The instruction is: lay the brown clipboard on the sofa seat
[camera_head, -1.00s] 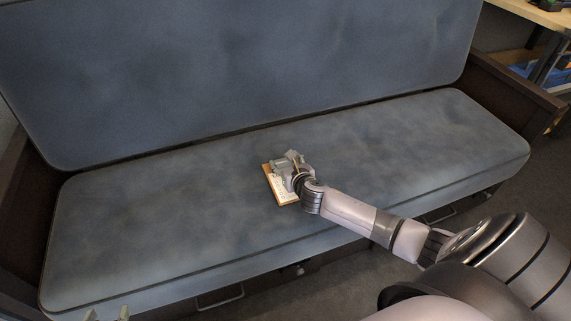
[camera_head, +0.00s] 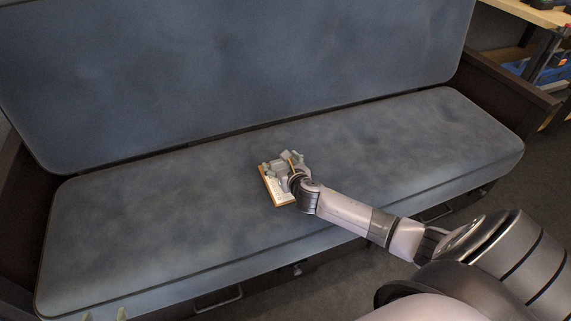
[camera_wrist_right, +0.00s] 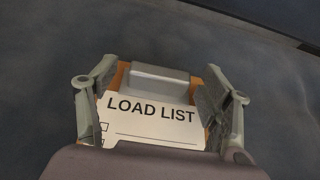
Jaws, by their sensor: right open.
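The brown clipboard (camera_head: 268,188) lies on the sofa seat (camera_head: 150,215), near the middle of its width. In the right wrist view the clipboard (camera_wrist_right: 123,76) shows a silver clip and a white sheet headed "LOAD LIST". My right gripper (camera_head: 285,163) is over the clipboard and hides part of it. In the right wrist view my right gripper (camera_wrist_right: 160,88) is open, with one finger at each side of the clipboard's clip end. The tips of my left gripper (camera_head: 105,316) just show at the lower left edge, apart and with nothing visible between them.
The sofa backrest (camera_head: 240,65) rises behind the seat. A dark armrest (camera_head: 505,85) stands at the right end. The seat is bare on both sides of the clipboard. A wooden table (camera_head: 530,15) is at the upper right.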

